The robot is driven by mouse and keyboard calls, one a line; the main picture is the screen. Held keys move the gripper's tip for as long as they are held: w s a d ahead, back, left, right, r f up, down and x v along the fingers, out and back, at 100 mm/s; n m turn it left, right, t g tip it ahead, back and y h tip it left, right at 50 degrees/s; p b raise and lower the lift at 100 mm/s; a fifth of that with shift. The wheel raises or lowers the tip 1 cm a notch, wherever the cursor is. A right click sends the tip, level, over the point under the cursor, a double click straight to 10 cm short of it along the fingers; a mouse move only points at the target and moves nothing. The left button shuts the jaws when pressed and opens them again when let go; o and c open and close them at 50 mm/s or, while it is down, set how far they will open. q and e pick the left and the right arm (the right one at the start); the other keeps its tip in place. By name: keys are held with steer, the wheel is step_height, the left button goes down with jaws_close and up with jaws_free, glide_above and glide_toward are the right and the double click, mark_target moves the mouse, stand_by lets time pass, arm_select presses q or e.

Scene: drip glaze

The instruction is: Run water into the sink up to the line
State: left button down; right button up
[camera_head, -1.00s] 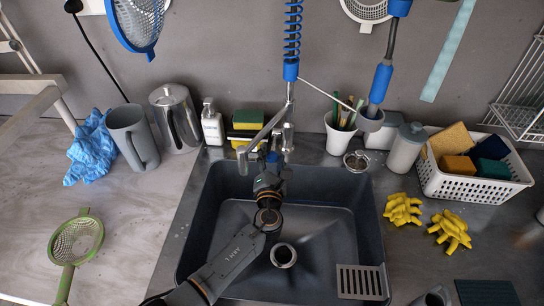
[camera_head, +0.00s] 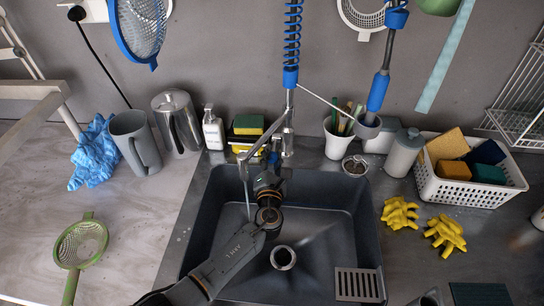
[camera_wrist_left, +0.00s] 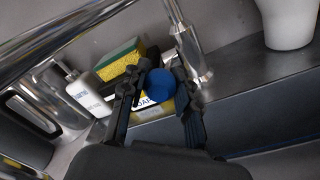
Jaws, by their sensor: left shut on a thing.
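The dark sink (camera_head: 335,228) has a round drain (camera_head: 283,257) in its floor. The metal tap (camera_head: 287,140) stands at its back edge, with its spout (camera_head: 248,153) reaching left over the basin. A thin pale stream of water (camera_head: 247,190) falls from the spout's end. My left gripper (camera_head: 271,168) is at the tap, shut on a blue knob, which shows between the fingers (camera_wrist_left: 160,85) in the left wrist view. I cannot make out a fill line or standing water. My right gripper is not in view.
A small round metal strainer (camera_head: 355,165) lies on the rim behind the sink. Yellow gloves (camera_head: 400,213) and a white basket (camera_head: 470,180) of sponges are on the right. A grey jug (camera_head: 135,143) and green sieve (camera_head: 80,245) are on the left counter. A spray hose hangs above.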

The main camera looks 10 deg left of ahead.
mark_target(272, 152)
arm_select(q)
steer(key=r, duration=0.1)
steer(key=r+p, duration=0.1)
steer(key=r, duration=0.1)
steer(key=shift+w, duration=0.4)
steer(key=shift+w+r+p, duration=0.2)
steer(key=shift+r+p, duration=0.1)
steer(key=shift+f, duration=0.1)
steer(key=shift+w+r+p, duration=0.3)
steer(key=shift+r+p, duration=0.05)
steer(key=shift+r, duration=0.35)
steer(key=shift+w+f, duration=0.1)
steer(key=shift+f, duration=0.1)
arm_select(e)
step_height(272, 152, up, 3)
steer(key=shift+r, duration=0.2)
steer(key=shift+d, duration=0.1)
arm_select(q)
steer(key=c, duration=1)
jaws_free()
steer(key=shift+a+f, duration=0.1)
steer(key=shift+f, duration=0.15)
